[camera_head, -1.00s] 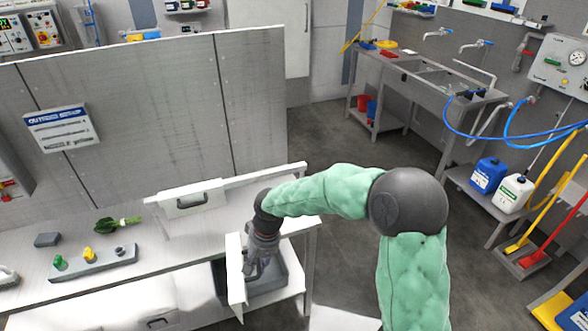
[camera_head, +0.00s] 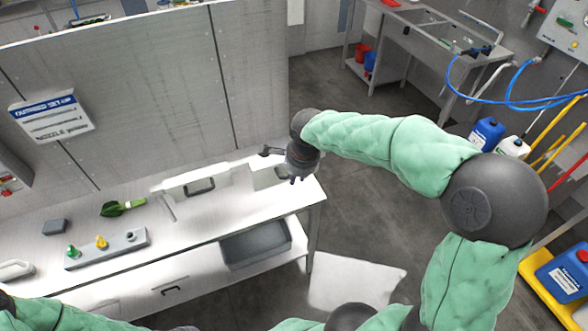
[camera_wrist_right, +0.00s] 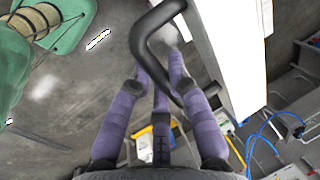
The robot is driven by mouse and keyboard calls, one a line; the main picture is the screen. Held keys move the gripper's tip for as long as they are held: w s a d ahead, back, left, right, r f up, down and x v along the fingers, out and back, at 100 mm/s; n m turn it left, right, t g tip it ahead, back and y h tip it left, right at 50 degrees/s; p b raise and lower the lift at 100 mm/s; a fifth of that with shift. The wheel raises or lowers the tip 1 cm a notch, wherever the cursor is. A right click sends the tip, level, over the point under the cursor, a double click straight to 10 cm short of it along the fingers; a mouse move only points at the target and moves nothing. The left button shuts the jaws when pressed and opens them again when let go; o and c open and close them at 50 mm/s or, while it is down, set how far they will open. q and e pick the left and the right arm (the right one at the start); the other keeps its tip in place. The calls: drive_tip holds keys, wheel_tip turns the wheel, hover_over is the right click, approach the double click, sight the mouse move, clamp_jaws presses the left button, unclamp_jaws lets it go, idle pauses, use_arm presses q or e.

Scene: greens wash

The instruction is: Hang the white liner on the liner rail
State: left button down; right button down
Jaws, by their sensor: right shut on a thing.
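The white liner is a flat white panel (camera_head: 266,178) at the right end of the liner rail (camera_head: 238,161), over the bench. In the right wrist view its white face (camera_wrist_right: 228,40) stands edge-on at the right. My right gripper (camera_head: 285,166) is at the liner. In the wrist view its purple fingers (camera_wrist_right: 161,82) are shut on the liner's black handle (camera_wrist_right: 144,48). I cannot tell whether the liner's top edge rests on the rail. My left gripper is not in view.
The bench (camera_head: 210,222) carries a grey block with coloured knobs (camera_head: 125,246), a green bunch (camera_head: 122,208) and a dark block (camera_head: 56,227). A grey tub (camera_head: 256,246) sits on the shelf below. A grey partition (camera_head: 130,90) stands behind.

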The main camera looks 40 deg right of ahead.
drive_tip(key=shift+w+d+p, duration=0.35)
drive_tip(key=shift+w+p, duration=0.2)
drive_tip(key=shift+w, duration=0.85)
drive_tip(key=shift+w+d+p, duration=0.35)
drive_tip(key=shift+w+p, duration=0.15)
drive_tip(key=shift+w, duration=0.95)
drive_tip(key=shift+w+d+p, duration=0.35)
drive_tip(key=shift+w+p, duration=0.2)
drive_tip(key=shift+w, duration=0.85)
drive_tip(key=shift+w+d+p, duration=0.8)
drive_tip(key=shift+w+p, duration=0.95)
drive_tip(key=shift+w, duration=1.55)
wheel_tip(320, 180, down, 14)
drive_tip(key=b, duration=1.2)
drive_tip(key=shift+w, duration=0.15)
drive_tip(key=c, duration=1.1)
unclamp_jaws()
